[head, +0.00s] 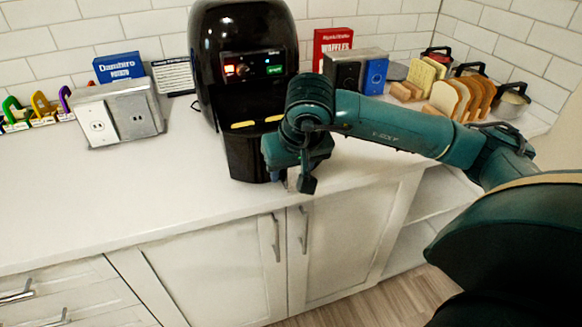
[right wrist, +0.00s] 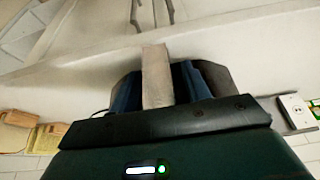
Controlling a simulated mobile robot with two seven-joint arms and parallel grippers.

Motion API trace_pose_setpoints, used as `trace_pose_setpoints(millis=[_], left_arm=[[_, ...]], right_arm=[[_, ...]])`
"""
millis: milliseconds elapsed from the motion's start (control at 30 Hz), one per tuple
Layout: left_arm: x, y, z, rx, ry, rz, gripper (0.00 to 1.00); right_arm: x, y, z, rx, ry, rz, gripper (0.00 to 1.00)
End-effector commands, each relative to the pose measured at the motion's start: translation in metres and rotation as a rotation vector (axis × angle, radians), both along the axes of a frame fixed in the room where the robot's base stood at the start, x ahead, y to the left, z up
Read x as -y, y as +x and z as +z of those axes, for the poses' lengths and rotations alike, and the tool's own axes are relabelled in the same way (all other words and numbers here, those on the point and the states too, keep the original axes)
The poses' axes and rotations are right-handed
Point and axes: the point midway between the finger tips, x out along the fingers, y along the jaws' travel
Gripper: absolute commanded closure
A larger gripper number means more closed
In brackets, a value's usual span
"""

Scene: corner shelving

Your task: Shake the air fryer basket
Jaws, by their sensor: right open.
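The black air fryer (head: 245,30) stands on the counter against the tiled wall. Its black basket (head: 246,158) juts out at the front, with yellow pieces (head: 243,124) showing at its top. My right gripper (head: 303,184) is low at the basket's front right and hides part of it. In the right wrist view, my open right gripper (right wrist: 158,88) has a pale grey bar (right wrist: 157,75) between its fingers, which looks like the basket's handle. I cannot tell whether the fingers touch it. My left gripper is not in view.
A grey outlet box (head: 120,112) and a blue box (head: 118,67) stand left of the fryer. The counter's front left (head: 120,190) is clear.

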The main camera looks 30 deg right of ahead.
Motion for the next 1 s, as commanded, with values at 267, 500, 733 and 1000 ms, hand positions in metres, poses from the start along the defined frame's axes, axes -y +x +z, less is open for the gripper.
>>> trace_pose_setpoints(millis=[267, 500, 733, 1000], left_arm=[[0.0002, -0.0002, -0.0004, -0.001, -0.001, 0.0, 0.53], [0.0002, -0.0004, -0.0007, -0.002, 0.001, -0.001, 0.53], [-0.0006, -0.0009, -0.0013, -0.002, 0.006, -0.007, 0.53], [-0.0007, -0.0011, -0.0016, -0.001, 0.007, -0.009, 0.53]], right_arm=[[-0.0002, 0.0, 0.0, 0.0, 0.001, 0.0, 0.59], [-0.0003, 0.0, 0.0002, 0.0, 0.001, 0.0, 0.79], [-0.0003, 0.0, 0.0003, 0.0, 0.001, 0.0, 0.98], [-0.0001, 0.0004, 0.0002, 0.0, 0.001, -0.001, 1.0]])
